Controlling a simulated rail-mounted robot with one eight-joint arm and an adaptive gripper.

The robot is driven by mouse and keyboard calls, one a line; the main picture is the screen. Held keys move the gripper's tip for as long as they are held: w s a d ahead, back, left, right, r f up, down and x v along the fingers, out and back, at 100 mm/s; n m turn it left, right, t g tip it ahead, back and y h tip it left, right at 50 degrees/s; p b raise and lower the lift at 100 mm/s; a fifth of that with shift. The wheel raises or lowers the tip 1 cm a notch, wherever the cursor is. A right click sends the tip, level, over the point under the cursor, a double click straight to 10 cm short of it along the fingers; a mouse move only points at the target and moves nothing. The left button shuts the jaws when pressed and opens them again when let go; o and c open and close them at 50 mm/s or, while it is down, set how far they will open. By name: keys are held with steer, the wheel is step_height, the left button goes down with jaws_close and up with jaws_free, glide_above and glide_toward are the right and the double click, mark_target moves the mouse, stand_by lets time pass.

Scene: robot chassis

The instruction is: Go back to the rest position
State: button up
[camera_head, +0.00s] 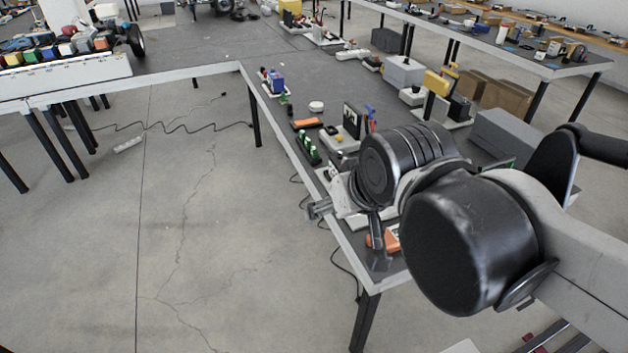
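My arm reaches in from the right edge, with large black joints in front of the dark table (262,106). My gripper (348,233) is at the arm's end, pointing down and left over the table's near edge. Its two finger parts appear spread apart, one grey at the left and one dark lower right. Nothing shows between them. An orange object (391,240) on the table is partly hidden behind the dark finger. The gripper's height above the table is hard to judge.
Green parts (307,148), an orange item (307,123) and a blue device (275,80) sit along the table's edge. A grey box (507,137) stands behind my arm. The floor (190,220) between is open, with a cable.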

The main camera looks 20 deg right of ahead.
steer(key=shift+s+a+f+n, duration=0.1)
steer(key=shift+s+f+n, duration=0.2)
steer(key=shift+s+f, duration=0.15)
step_height(320, 180, down, 4)
steer(key=b, duration=0.4)
steer(key=shift+c, duration=0.5)
stand_by(0.4)
